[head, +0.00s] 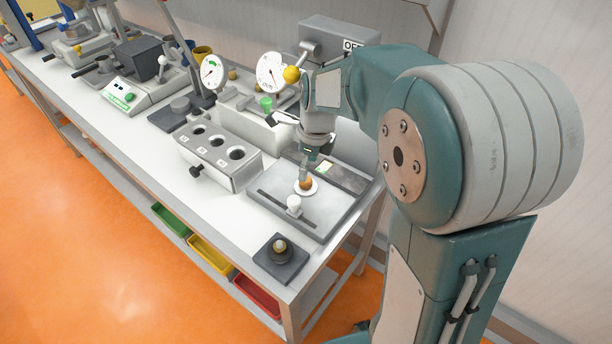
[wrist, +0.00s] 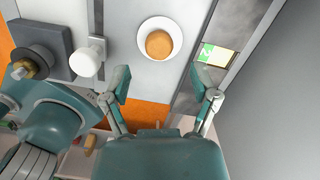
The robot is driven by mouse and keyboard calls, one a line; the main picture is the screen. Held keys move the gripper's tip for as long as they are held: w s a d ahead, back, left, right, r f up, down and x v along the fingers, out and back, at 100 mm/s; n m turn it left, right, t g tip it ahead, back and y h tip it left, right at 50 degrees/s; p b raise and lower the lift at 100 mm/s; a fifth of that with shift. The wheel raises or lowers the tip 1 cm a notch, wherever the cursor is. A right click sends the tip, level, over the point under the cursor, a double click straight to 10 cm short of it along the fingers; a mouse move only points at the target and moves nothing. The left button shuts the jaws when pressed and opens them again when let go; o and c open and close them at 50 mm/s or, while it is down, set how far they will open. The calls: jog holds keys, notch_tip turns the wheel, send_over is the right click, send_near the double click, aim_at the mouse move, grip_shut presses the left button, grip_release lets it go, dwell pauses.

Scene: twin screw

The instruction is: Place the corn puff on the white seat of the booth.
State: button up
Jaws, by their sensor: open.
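The corn puff (wrist: 159,44) is a small tan-orange piece resting on the round white seat (wrist: 146,27). The white seat lies on the grey plate of the booth (wrist: 122,45). In the head view the puff (head: 306,182) shows on the seat (head: 312,190), right below my gripper (head: 305,172). My gripper (wrist: 160,82) is open in the wrist view, with its two fingers spread apart. The puff appears in front of the gap between the fingertips, and neither finger seems to touch it.
A white knob (head: 294,203) stands on a dark rail beside the seat. A lit green-white display (wrist: 215,55) is on the other side. A block with dark round holes (head: 218,152), dial gauges (head: 270,71) and a dark square pad (head: 281,260) are nearby.

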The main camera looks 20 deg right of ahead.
notch_tip(320, 180, up, 7)
jog(key=s+r+n+t, duration=0.1)
jog(key=s+n+t, duration=0.1)
jog(key=s+n, duration=0.8)
jog(key=s+r+n+t+h, duration=0.1)
jog(key=s+n+t, duration=0.1)
jog(key=s+n, duration=0.8)
jog(key=n, duration=0.5)
jog(key=shift+s+a+r+n+t, duration=0.25)
jog(key=shift+s+r+n+t, duration=0.05)
jog(key=shift+r+t, duration=0.1)
